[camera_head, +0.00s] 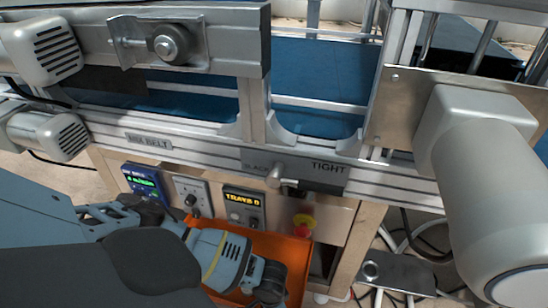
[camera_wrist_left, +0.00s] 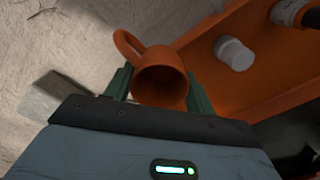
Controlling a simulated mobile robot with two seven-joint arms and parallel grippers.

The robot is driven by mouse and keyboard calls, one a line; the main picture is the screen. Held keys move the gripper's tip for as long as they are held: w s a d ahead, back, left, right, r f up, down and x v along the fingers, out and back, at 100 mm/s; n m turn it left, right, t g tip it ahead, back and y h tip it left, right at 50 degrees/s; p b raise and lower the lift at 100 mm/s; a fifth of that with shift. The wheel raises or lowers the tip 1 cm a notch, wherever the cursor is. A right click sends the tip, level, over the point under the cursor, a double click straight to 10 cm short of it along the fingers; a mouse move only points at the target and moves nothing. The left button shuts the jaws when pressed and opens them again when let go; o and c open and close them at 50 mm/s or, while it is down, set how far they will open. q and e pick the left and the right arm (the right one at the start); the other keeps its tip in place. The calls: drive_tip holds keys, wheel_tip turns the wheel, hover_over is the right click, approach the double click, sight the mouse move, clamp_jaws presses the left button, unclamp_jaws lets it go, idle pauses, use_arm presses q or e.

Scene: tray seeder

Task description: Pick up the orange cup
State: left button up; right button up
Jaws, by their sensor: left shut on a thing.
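The orange cup (camera_wrist_left: 161,78) is in the left wrist view, between the two green fingers of my left gripper (camera_wrist_left: 160,92). Its open mouth faces the camera and its handle points to the upper left. The fingers are shut on the cup's sides. In the head view the cup does not show, and my left arm (camera_head: 50,215) comes in from the left, low in front of the machine. My right gripper is in neither view.
An orange bin (camera_head: 292,248) stands below the control panels in the head view. In the wrist view, a white-capped item (camera_wrist_left: 234,53) and a labelled bottle (camera_wrist_left: 290,12) lie in it. A red knob (camera_head: 302,222) is beside the panels. Cables lie at lower right.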

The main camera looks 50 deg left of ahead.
use_arm(q)
drive_tip(key=s+d+p, duration=0.2)
drive_tip(key=s+d, duration=0.2)
drive_tip(key=s, duration=0.3)
drive_tip(key=shift+s+d, duration=0.25)
drive_tip(key=shift+d, duration=0.1)
